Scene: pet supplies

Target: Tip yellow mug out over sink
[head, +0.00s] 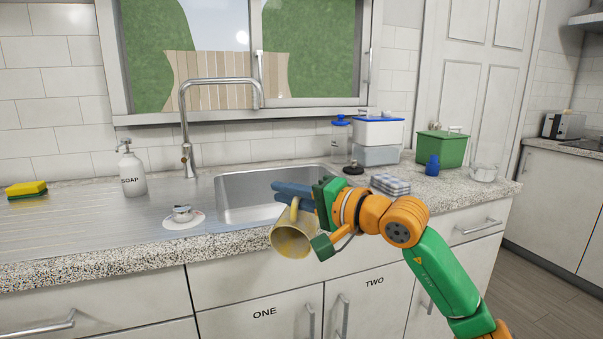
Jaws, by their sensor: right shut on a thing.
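The yellow mug (291,239) is held by my right gripper (291,193). The mug is tilted, with its round open end toward me. In the picture it lies over the counter's front edge and the cabinet front, below the near rim of the sink. The steel sink (240,193) is set in the counter behind it, and the gripper hides part of its right side. Whether anything is inside the mug cannot be told. My left gripper is not in view.
A tall faucet (184,120) stands behind the sink. A soap bottle (131,172), a sponge (26,189) and a small metal item on a white disc (183,218) are to the left. A blue-lidded box (378,140), a green bin (440,148) and a glass bowl (484,173) stand right.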

